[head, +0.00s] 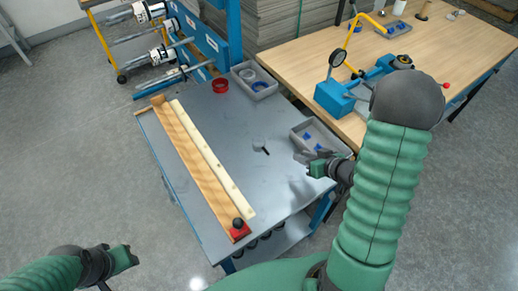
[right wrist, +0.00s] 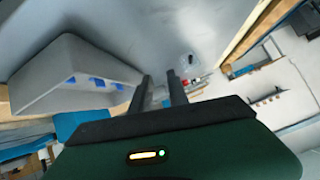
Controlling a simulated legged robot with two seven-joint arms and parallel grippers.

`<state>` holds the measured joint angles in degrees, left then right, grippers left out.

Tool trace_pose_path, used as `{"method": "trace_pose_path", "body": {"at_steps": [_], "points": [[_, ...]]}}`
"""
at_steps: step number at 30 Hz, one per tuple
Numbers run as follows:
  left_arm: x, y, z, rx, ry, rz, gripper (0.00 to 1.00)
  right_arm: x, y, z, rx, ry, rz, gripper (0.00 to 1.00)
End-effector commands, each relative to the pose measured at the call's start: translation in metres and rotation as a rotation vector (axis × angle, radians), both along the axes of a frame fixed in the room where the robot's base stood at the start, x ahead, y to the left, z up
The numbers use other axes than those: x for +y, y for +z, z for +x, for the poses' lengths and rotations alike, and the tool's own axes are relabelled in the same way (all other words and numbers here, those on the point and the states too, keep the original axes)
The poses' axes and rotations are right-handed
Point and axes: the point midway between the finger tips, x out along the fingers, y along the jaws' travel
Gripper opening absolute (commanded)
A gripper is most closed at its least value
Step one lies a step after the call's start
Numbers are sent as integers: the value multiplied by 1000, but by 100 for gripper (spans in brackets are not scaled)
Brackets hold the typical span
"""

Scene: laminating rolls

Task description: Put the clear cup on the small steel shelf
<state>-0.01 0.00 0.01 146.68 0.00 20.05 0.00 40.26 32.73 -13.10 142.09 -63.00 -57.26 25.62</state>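I cannot make out the clear cup for certain. A small pale round object with a dark part (head: 259,142) lies on the grey-topped table (head: 232,125); a small clear-looking object (right wrist: 188,62) shows beyond the fingers in the right wrist view. The small steel shelf is not clear either; a lower shelf (head: 285,240) shows under the table. My right gripper (head: 312,167) is over the table's right edge, beside a grey bin. In the right wrist view its fingers (right wrist: 160,78) stand apart, with nothing clearly held. My left gripper (head: 130,258) is over the floor, left of the table; its opening is unclear.
Grey bin (head: 295,133) holds blue pieces; another grey bin (head: 274,87) and a red ring (head: 220,86) sit farther back. A long wooden board (head: 195,165) with a red-and-black end piece lies left. A wooden workbench (head: 300,55) carries a blue-and-yellow device. The table's middle is mostly clear.

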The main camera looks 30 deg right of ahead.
Motion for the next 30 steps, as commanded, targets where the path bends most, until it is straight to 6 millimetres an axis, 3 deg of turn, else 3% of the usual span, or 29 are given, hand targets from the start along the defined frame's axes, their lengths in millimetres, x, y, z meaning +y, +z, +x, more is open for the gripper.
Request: {"method": "trace_pose_path", "body": {"at_steps": [5,13,17,25,30], "points": [[0,-8,0,0,0,0,36,6,-3,-21,-92,11,144,21],[0,-14,0,0,0,0,36,20,8,-51,-225,27,371,21],[0,-16,0,0,0,0,36,26,2,-32,-230,34,381,21],[0,-21,0,0,0,0,36,46,-21,31,-228,34,379,21],[0,-22,0,0,0,0,36,52,-27,52,-228,30,376,21]]}}
